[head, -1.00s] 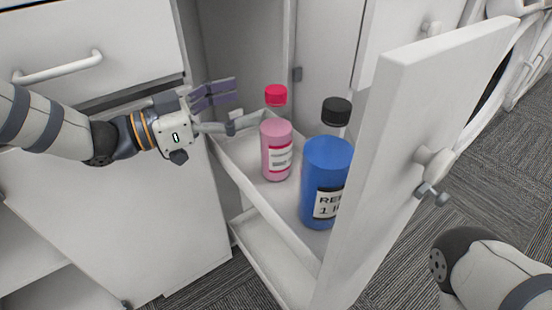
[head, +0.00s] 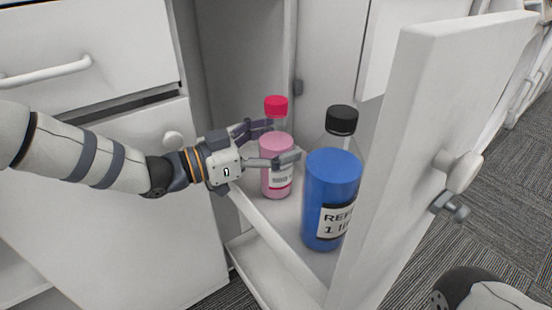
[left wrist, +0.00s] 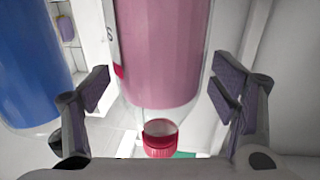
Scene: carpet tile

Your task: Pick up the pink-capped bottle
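The pink-capped bottle (head: 277,168) stands upright on the cabinet's pull-out shelf, with pink liquid, a white label and a pinkish-red cap. My left gripper (head: 268,145) is at its upper part, one finger in front and one behind. In the left wrist view the bottle (left wrist: 165,50) appears upside down, between the two spread fingers of the left gripper (left wrist: 168,95). Gaps show between the bottle and both finger pads. My right gripper is not in view; only part of my right arm shows at the lower right.
A large blue bottle with a black cap (head: 332,195) stands close to the right of the pink one, also in the left wrist view (left wrist: 35,65). The open cabinet door (head: 420,150) rises to its right. Cabinet walls enclose the back, and drawers (head: 80,50) are at left.

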